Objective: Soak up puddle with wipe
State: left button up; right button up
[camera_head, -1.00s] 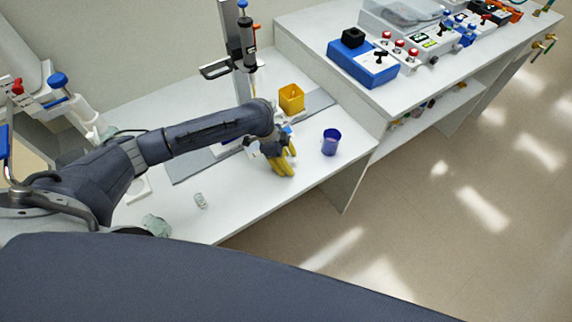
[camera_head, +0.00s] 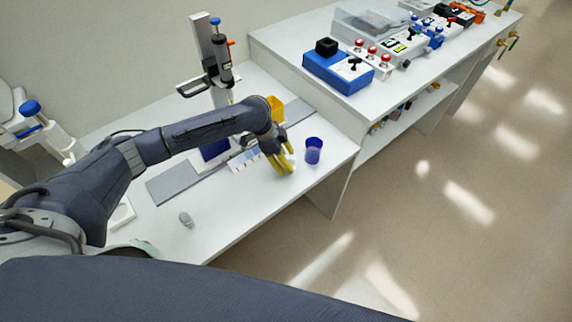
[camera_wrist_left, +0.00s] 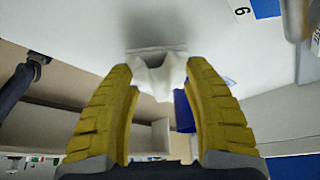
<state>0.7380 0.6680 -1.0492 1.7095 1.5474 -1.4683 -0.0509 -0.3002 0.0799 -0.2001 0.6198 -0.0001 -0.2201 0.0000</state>
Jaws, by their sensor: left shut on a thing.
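My left gripper (camera_head: 281,166), with yellow ribbed fingers, is low over the white bench near its front edge, left of a small blue cup. In the left wrist view the gripper (camera_wrist_left: 158,75) is shut on a white, crumpled wipe (camera_wrist_left: 160,78) that reaches the white surface beyond the fingertips. Whether the wipe presses on that surface is hard to tell. I cannot make out a puddle; the arm and fingers cover part of the bench. My right gripper is not in view.
The blue cup (camera_head: 313,151) stands close to the right of the gripper. A yellow container (camera_head: 277,108) and a vertical stand (camera_head: 212,60) are behind. A small grey-green object (camera_head: 187,219) lies front left. A raised bench with a blue box (camera_head: 338,72) is at right.

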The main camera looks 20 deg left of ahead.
pick_arm(q)
jog(key=shift+r, duration=2.7)
